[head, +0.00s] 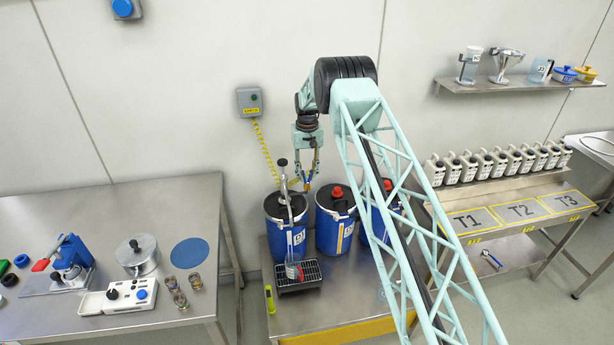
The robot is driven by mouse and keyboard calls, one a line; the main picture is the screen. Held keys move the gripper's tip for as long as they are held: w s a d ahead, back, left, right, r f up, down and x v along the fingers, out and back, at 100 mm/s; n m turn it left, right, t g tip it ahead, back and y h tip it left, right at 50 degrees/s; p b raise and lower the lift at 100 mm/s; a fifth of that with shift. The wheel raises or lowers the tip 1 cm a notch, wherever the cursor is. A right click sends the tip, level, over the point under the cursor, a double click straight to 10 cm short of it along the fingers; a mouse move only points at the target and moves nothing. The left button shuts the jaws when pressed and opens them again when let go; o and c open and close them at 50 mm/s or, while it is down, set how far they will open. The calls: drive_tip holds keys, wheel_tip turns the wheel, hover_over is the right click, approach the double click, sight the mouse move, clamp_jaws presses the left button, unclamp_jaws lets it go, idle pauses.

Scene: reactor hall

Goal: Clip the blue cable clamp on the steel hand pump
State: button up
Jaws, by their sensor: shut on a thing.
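The steel hand pump (284,185) stands upright in the left blue drum (277,236), with its dark knob on top and its spout reaching down in front. My gripper (307,181) points down just right of the pump's upper part, above the back of that drum. It is shut on a small clamp at the end of the yellow-and-black cable (264,152). Whether the clamp touches the pump cannot be told from this view.
The cable runs up to a grey wall box (249,101). A drum with a red cap (334,228) stands right of the pump drum, and another is partly behind my arm. A beaker (292,268) stands on a black drip grate (298,277) below the spout. A bench is left.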

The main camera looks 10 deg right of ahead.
drive_tip(key=shift+f+b, duration=0.3)
drive_tip(key=shift+f, duration=0.25)
idle(0.8)
drive_tip(key=o, duration=0.9)
drive_tip(key=shift+r, duration=0.15)
drive_tip(key=shift+r, duration=5.9)
drive_tip(key=shift+r, duration=0.1)
